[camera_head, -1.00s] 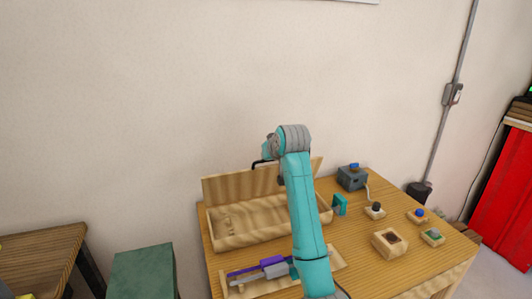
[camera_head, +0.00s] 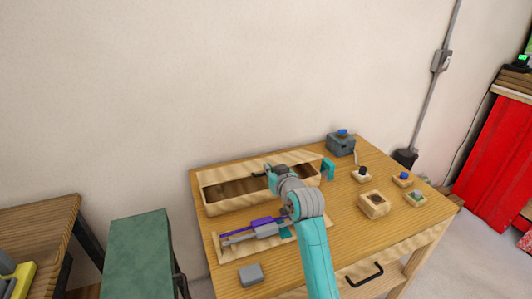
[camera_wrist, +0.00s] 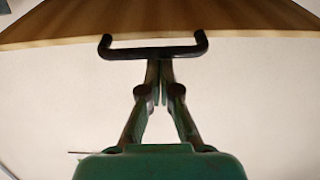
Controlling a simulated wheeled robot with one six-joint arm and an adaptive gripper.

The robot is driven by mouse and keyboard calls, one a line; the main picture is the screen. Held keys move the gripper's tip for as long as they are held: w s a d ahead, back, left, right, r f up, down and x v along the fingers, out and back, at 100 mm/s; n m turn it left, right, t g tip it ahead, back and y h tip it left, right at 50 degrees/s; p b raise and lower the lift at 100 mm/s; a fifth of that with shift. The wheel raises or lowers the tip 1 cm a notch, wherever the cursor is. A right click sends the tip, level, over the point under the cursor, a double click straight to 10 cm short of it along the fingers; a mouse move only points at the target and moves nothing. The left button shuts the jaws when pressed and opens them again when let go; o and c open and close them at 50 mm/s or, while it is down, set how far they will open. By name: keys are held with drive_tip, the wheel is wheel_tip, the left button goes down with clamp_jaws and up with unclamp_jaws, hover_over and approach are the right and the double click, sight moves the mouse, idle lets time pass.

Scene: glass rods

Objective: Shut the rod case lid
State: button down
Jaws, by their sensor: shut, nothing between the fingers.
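The wooden rod case (camera_head: 232,204) stands at the back left of the table. Its lid (camera_head: 232,172) leans forward over the case, partly lowered, and the inside shows dark below it. The lid's black bar handle (camera_wrist: 152,50) shows in the wrist view on the edge of the wooden lid (camera_wrist: 160,22). My gripper (camera_wrist: 160,64) is shut and empty, its fingertips right at the handle; I cannot tell whether they touch. In the head view my gripper (camera_head: 268,172) is at the lid's front, and my arm hides the case's right part.
In front of the case a wooden tray (camera_head: 229,254) holds a purple piece (camera_head: 262,223) and a grey piece (camera_head: 266,231). A grey block (camera_head: 250,274) lies nearer. A teal stand (camera_head: 328,168), a grey box (camera_head: 340,145) and several small blocks are to the right.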

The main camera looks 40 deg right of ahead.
wheel_tip(320, 180, down, 7)
drive_tip(key=s, duration=0.2)
drive_tip(key=shift+a, duration=0.3)
drive_tip(key=shift+s+f, duration=0.1)
idle(0.3)
